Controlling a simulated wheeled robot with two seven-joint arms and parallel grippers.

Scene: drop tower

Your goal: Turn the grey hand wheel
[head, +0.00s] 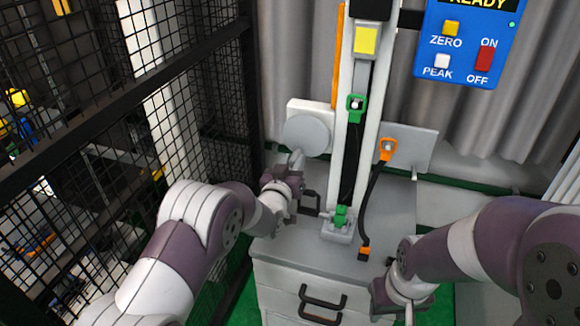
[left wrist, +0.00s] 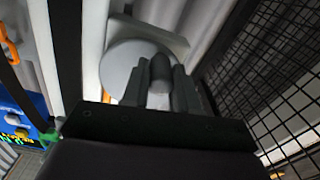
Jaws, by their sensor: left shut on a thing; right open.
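The grey hand wheel (head: 303,133) is a round disc on a pale back plate, left of the tower's upright. In the left wrist view, the wheel (left wrist: 121,62) is just beyond my fingers. My left gripper (head: 297,160) is at the wheel's lower edge. In the left wrist view, my left gripper (left wrist: 161,88) is shut on the wheel's dark grey knob (left wrist: 161,66). The fingers hide the knob's sides. My right gripper (head: 405,300) is open, low at the right beside the cabinet, away from the wheel. Its fingertips are hard to make out.
The drop tower (head: 367,110) rises from the grey cabinet (head: 285,258). An orange-ended black cable (head: 370,200) hangs right of it. A blue control panel (head: 466,45) is at upper right. A black mesh fence (head: 222,110) stands close to my left arm.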

